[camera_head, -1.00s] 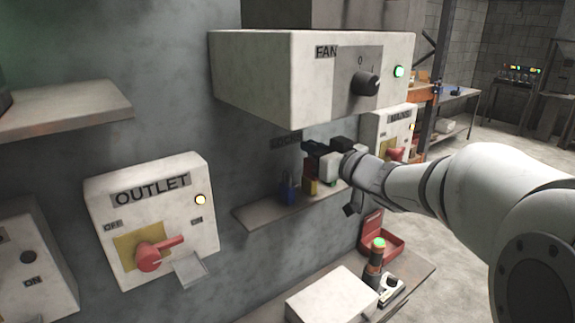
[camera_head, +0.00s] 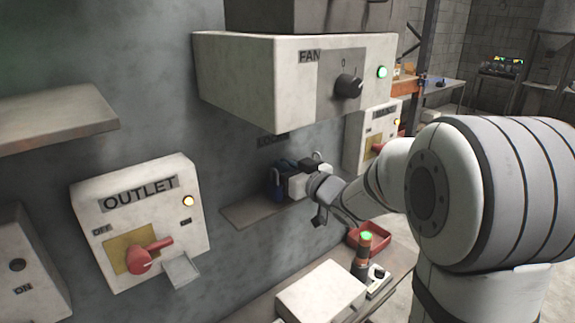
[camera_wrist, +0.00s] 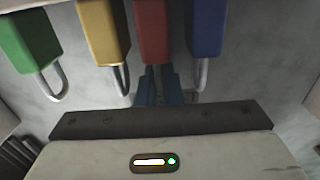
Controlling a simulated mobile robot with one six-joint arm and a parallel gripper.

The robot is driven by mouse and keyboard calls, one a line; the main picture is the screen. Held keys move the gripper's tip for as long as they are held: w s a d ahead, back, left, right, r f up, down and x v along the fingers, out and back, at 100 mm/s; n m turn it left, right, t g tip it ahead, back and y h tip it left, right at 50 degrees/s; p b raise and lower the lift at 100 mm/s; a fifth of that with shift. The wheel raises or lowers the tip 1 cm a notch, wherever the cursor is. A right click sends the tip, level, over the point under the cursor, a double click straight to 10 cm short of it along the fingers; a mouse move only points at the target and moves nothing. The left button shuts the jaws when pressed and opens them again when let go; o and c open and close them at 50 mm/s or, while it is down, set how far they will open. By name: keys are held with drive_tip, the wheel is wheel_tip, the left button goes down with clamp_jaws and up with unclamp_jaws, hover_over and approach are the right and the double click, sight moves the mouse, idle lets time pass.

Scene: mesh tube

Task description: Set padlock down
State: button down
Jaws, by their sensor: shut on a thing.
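In the wrist view, a green padlock (camera_wrist: 27,40), a yellow padlock (camera_wrist: 104,35), a red padlock (camera_wrist: 152,32) and a blue padlock (camera_wrist: 206,28) form a row with gaps. The green, yellow and blue shackles point toward me. My gripper (camera_wrist: 165,88) is shut at the shackle end of the red padlock, whose shackle is mostly hidden between the fingers. In the head view, my gripper (camera_head: 287,180) is over the small shelf (camera_head: 243,214) under the fan box. The blue padlock also shows there (camera_head: 277,188); the gripper hides the others.
The fan box (camera_head: 270,80) overhangs the shelf. The outlet box (camera_head: 140,220) with a red handle is at the left. Below are a white box (camera_head: 320,293), a post with a green light (camera_head: 364,250) and a red tray (camera_head: 372,236). The shelf's left part is bare.

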drive_tip(key=shift+f+b, duration=0.3)
drive_tip(key=c, duration=1.9)
unclamp_jaws()
drive_tip(key=shift+r, duration=0.1)
